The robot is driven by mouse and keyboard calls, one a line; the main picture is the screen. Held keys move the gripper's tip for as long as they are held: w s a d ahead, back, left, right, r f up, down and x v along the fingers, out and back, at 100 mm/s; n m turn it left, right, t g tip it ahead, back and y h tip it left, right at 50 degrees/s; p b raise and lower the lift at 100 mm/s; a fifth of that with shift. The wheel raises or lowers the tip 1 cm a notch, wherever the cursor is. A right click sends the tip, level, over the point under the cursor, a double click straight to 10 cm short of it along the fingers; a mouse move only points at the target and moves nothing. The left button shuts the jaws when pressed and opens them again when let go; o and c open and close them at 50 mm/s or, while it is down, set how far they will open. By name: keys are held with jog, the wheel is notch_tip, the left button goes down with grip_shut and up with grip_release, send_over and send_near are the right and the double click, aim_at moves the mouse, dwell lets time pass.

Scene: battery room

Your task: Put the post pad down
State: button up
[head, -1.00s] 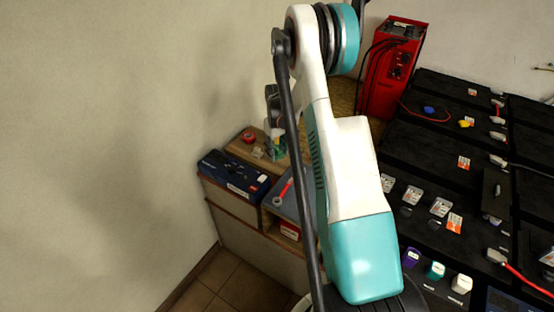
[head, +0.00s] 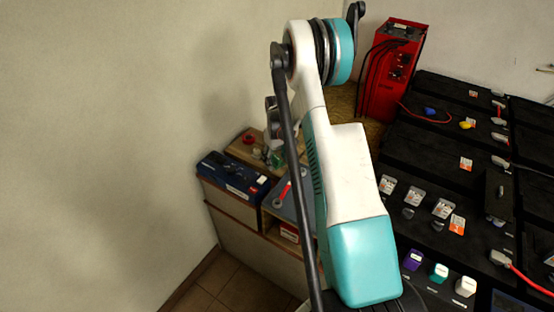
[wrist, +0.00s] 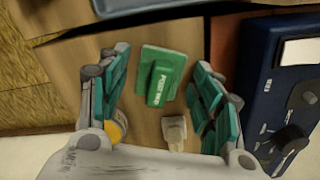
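The green post pad (wrist: 163,75), a block with white lettering on a wider green base, shows in the wrist view over the wooden shelf top (wrist: 222,45). It appears to rest on the wood. My gripper (wrist: 158,62) is open, with one teal-padded finger on each side of the pad and a visible gap on both sides. In the head view, a small green patch that looks like the pad (head: 277,157) shows on the shelf, partly hidden by my arm. My gripper is mostly hidden there.
A small pale clamp-like piece (wrist: 174,132) lies close to the pad. A round yellow thing (wrist: 115,128) is partly behind the left finger. A dark blue case (head: 233,175) stands beside the shelf top. A red charger (head: 393,70) and black batteries (head: 440,145) are at right.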

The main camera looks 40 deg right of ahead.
aim_at(277, 157)
notch_tip(277, 157, up, 12)
jog(key=p, duration=0.5)
jog(key=shift+r, duration=0.15)
dwell(0.4)
